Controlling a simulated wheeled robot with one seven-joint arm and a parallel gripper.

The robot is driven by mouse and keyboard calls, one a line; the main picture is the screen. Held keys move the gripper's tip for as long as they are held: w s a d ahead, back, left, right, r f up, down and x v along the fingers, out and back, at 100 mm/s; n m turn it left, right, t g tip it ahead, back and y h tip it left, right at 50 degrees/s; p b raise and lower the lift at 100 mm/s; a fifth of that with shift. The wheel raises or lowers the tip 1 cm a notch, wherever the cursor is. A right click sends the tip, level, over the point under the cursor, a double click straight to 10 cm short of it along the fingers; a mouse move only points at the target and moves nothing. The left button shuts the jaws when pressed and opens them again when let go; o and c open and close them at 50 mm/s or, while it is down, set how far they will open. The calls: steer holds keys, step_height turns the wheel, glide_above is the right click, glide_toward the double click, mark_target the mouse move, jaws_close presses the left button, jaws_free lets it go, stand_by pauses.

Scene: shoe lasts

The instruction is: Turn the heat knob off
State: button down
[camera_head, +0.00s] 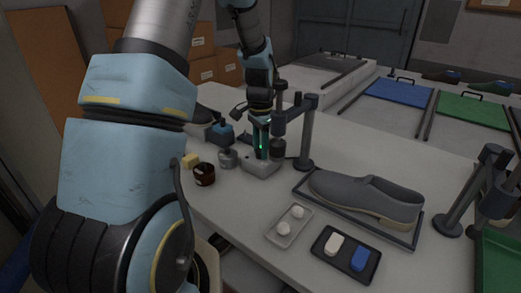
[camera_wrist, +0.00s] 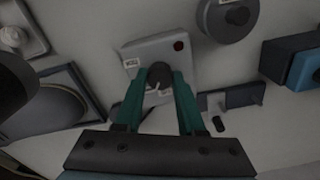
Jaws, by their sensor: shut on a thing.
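The heat knob (camera_wrist: 159,77) is a dark round knob on a light grey box. The box (camera_wrist: 135,58) carries a small label and a dark red round spot in the wrist view. It also shows as a pale box on the table in the head view (camera_head: 262,169). My gripper (camera_wrist: 160,85) has its two green fingers on either side of the knob and is shut on it. In the head view my gripper (camera_head: 261,152) points down over the box. The knob is mostly hidden there by the fingers, and its setting cannot be read clearly.
A grey stand (camera_head: 305,135) rises close to the right of my gripper. A grey metal pot (camera_head: 228,159), a brown jar (camera_head: 204,174) and a blue container (camera_head: 221,134) stand to the left. A grey shoe (camera_head: 365,198) lies in a tray at right. Small trays lie in front.

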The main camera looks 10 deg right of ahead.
steer(key=n, duration=0.6)
steer(key=shift+n+b, duration=0.35)
steer(key=shift+n, duration=0.05)
stand_by(0.4)
steer(key=c, duration=0.5)
jaws_free()
steer(key=shift+r, duration=0.15)
step_height(320, 180, up, 11)
steer(key=b, duration=0.2)
steer(key=shift+f, duration=0.2)
steer(key=s+a+f+n, duration=0.2)
steer(key=s+a, duration=0.5)
steer(key=a, duration=0.1)
steer(key=s+a+f+n+t, duration=0.1)
steer(key=s+a+f+n, duration=0.2)
steer(key=s+a, duration=0.4)
steer(key=shift+a+t, duration=0.3)
steer(key=shift+a, duration=0.65)
